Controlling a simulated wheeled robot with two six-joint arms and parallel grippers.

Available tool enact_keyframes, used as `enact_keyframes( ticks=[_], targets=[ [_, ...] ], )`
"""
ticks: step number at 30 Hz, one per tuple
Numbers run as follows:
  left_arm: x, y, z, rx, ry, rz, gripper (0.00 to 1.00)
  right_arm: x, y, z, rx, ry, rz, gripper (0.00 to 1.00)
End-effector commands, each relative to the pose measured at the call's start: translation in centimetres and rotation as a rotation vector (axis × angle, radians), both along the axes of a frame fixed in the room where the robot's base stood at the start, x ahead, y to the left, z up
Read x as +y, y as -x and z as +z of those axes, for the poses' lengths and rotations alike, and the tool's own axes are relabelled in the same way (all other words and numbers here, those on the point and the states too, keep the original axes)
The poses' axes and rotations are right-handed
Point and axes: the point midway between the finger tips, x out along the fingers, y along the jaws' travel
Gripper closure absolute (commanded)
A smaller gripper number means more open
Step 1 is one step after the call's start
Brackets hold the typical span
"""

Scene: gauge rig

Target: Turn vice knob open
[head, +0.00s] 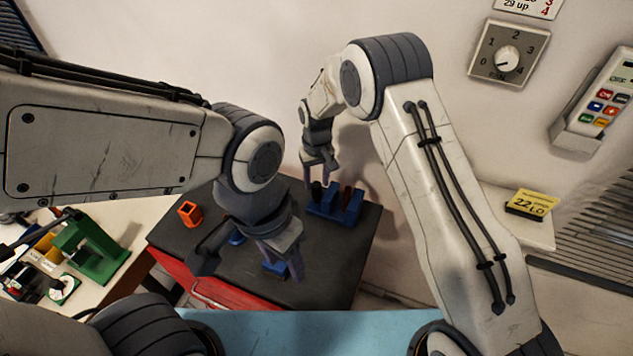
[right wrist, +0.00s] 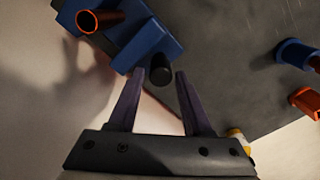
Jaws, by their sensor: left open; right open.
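The blue vice (head: 345,212) stands at the back right of the dark bench top, partly hidden by my right gripper. In the right wrist view the vice (right wrist: 150,42) shows at the top, with a copper-coloured tube (right wrist: 98,22) at it and a black knob (right wrist: 160,72) on its near side. My right gripper (head: 318,180) is open and points down at the vice. In its wrist view the knob appears between the two fingertips; I cannot tell whether they touch it. My left gripper (head: 281,270) is open over the front of the bench, above a blue object.
An orange square holder (head: 190,213) stands on the bench top (head: 340,262) at the left. A green device (head: 92,248) stands on the side table. A fan dial (head: 508,55) and a remote (head: 603,98) are on the wall. A yellow display (head: 532,204) sits on a right shelf.

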Motion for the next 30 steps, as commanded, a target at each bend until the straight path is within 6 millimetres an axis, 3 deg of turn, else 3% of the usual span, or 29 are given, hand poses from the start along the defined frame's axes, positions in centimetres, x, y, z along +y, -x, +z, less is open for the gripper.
enact_keyframes(
  ticks=[6,15,16,19,20,30],
  targets=[
    [0.0,0.0,0.8,0.0,0.0,0.0,0.5,0.0,0.0,-2.1,0.001,0.0,0.001,0.51],
    [0.0,0.0,0.8,0.0,0.0,0.0,0.5,0.0,0.0,-2.5,-0.001,0.0,0.001,0.51],
    [0.0,0.0,0.8,0.0,0.0,0.0,0.5,0.0,0.0,-2.5,-0.001,0.0,0.001,0.54],
    [0.0,0.0,0.8,0.0,0.0,0.0,0.5,0.0,0.0,-2.4,-0.001,0.0,0.001,0.93],
    [0.0,0.0,0.8,0.0,0.0,0.0,0.5,0.0,0.0,-2.4,-0.001,0.0,0.001,1.0],
    [0.0,0.0,-0.1,0.0,0.0,0.0,0.5,0.0,0.0,-2.4,0.0,0.0,0.078,1.0]
  ],
)
